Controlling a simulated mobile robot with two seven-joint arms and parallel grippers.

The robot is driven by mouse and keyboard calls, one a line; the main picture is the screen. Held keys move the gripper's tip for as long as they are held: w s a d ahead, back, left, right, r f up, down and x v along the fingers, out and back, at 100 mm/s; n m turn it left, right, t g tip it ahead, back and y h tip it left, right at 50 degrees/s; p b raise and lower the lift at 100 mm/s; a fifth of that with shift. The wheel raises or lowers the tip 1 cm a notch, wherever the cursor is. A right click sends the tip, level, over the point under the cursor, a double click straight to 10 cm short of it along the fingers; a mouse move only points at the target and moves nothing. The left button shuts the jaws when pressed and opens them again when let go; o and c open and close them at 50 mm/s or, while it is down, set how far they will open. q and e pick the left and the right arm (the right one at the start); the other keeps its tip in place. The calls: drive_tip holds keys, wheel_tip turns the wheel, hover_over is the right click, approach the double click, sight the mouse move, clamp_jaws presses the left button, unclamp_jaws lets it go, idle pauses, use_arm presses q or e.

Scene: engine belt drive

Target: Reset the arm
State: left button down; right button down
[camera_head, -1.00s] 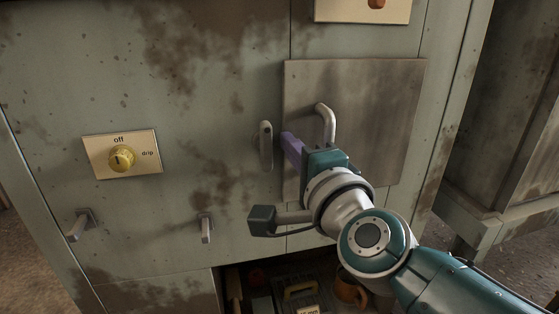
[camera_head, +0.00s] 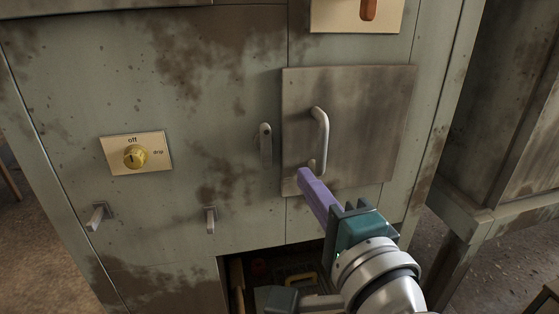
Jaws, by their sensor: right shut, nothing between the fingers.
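My right gripper (camera_head: 306,180) has purple fingers and a teal body, and it comes in from the lower right. Its fingers are together with nothing between them. The fingertips are in front of the lower left part of a square metal door (camera_head: 370,135), just below the door's curved handle (camera_head: 321,140). I cannot tell whether the tips touch the door. The door looks closed.
Left of the door is a latch lever (camera_head: 265,143) on the cabinet front (camera_head: 60,80). A yellow knob (camera_head: 135,156) sits on a plate marked off and drip. Two small levers (camera_head: 97,216) (camera_head: 210,219) stick out below. An open compartment at the bottom holds a yellow-handled item (camera_head: 301,279).

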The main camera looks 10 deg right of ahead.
drive_tip(key=s+a+r+n+g+y+p, duration=0.2)
drive_tip(key=s+r+n+g+p, duration=0.1)
drive_tip(key=s+r+n+p, duration=0.4)
drive_tip(key=s+a+r+n+g+y+p, duration=0.3)
drive_tip(key=r+n+p, duration=0.15)
drive_tip(key=p, duration=0.35)
drive_tip(key=s+d+r+n+g+h+p, duration=0.75)
drive_tip(key=s+d+r+p, duration=0.55)
drive_tip(key=s+r+p, duration=0.4)
wheel_tip(320, 180, up, 33)
drive_tip(key=w+p, duration=0.1)
drive_tip(key=p, duration=3.5)
drive_tip(key=shift+w+g, duration=0.15)
drive_tip(key=shift+g, duration=0.2)
drive_tip(key=shift+y, duration=0.25)
